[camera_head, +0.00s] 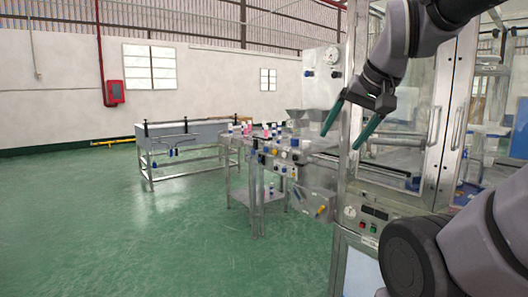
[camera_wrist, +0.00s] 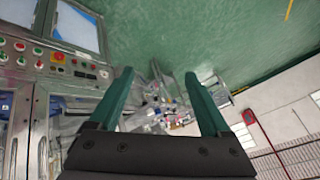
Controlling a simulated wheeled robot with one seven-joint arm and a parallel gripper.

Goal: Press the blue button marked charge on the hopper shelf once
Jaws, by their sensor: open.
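My gripper (camera_head: 345,138) hangs in the upper right of the head view, its two green fingers spread apart with nothing between them. In the wrist view my gripper (camera_wrist: 158,78) is also open and empty. Behind the fingers in the head view, grey hoppers (camera_head: 296,115) stand beside the machine cabinet. Small blue parts show on the bench below the hoppers, but they are too small to tell which is the charge button. No charge marking is readable. In the wrist view the cluttered bench shows small and tilted between the fingers.
A glass-doored cabinet (camera_head: 405,130) with steel handles stands close on the right. A control panel (camera_head: 366,218) with red and green buttons is below it. A steel bench (camera_head: 258,185) carries small bottles. A grey-topped table (camera_head: 180,133) stands farther left. Green floor lies free at left.

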